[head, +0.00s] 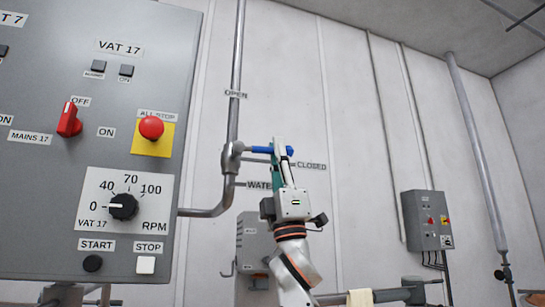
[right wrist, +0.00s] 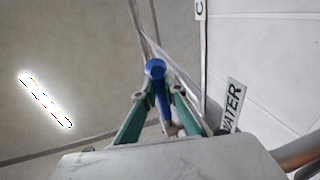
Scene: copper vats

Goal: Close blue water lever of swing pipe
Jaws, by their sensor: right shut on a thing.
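The blue water lever (head: 263,150) points roughly level to the right from its grey valve on the vertical pipe (head: 233,157). Its outer part is beside the CLOSED label (head: 311,166); the OPEN label (head: 236,94) is higher on the pipe. My right gripper (head: 279,149) reaches up from below and is shut on the lever near its outer end. In the right wrist view, the lever's rounded blue end (right wrist: 155,69) stands out beyond the green fingers (right wrist: 159,97), which close around the lever. My left gripper is not in view.
A grey control panel for VAT 17 (head: 105,150) fills the left side, with a red stop button (head: 151,127). The WATER label (head: 258,185) sits below the lever. A grey wall box (head: 427,220) is at the right. The wall between is mostly clear.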

